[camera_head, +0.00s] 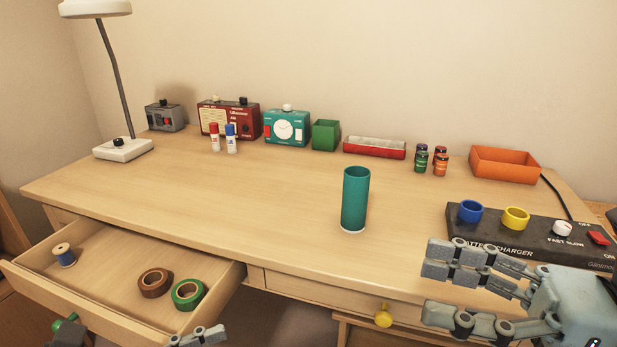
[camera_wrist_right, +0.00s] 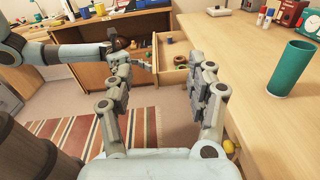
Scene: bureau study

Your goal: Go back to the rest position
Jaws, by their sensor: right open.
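My right gripper (camera_head: 430,288) is open and empty at the lower right of the head view, in front of the battery charger. In the right wrist view its two fingers (camera_wrist_right: 160,88) stand apart with nothing between them. My left gripper (camera_head: 200,338) is only partly in view at the bottom edge, by the open drawer. In the right wrist view my left arm reaches in from the left, with its gripper (camera_wrist_right: 138,58) small by the drawer; its jaws cannot be made out.
A teal cylinder (camera_head: 355,200) stands upright on the desk (camera_head: 240,200). The battery charger (camera_head: 480,228) is at the right. The open drawer (camera_head: 110,255) holds tape rolls (camera_head: 188,294) and a spool (camera_head: 64,255). Small items line the back. The desk's left middle is clear.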

